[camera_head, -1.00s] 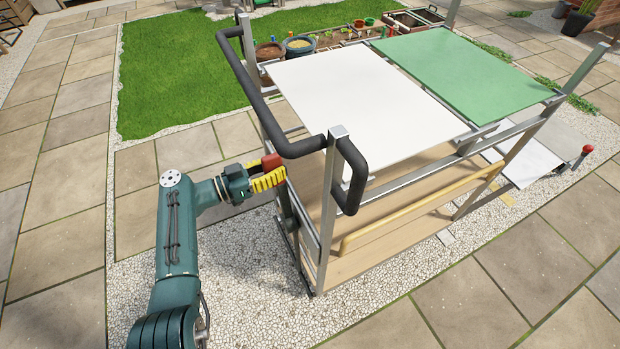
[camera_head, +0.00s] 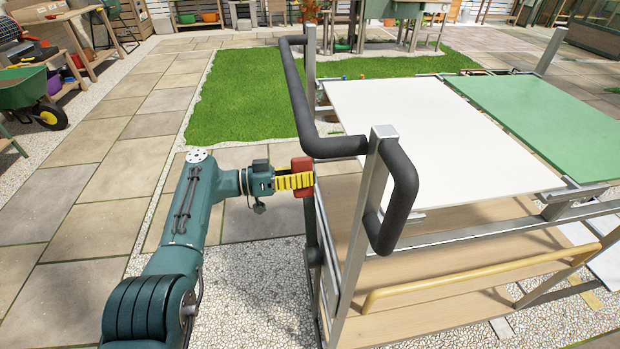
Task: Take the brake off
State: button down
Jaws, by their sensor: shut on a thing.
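The cart has a grey metal frame (camera_head: 359,235), a black push handle (camera_head: 299,100) and wooden shelves. A red grip (camera_head: 303,176), which looks like the brake lever's end, is at the cart's near left end, below the push handle. My gripper (camera_head: 294,181), with yellow ribbed fingers, reaches in from the left and is shut on the red grip. The fingers cover part of it. A dark upright bar (camera_head: 311,240) shows below the grip; I cannot tell whether it is the lever's shaft.
A white panel (camera_head: 430,130) and a green panel (camera_head: 550,115) lie on top of the cart. A yellow-brown rail (camera_head: 470,275) runs along its near side. A green wheelbarrow (camera_head: 25,90) stands far left. Paving (camera_head: 110,165) left of my arm is clear.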

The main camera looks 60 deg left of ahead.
jog(key=c, duration=1)
grip_release()
jog(key=shift+o, duration=0.2)
jog(key=shift+s+a, duration=0.1)
jog(key=shift+s, duration=0.05)
jog(key=v, duration=0.7)
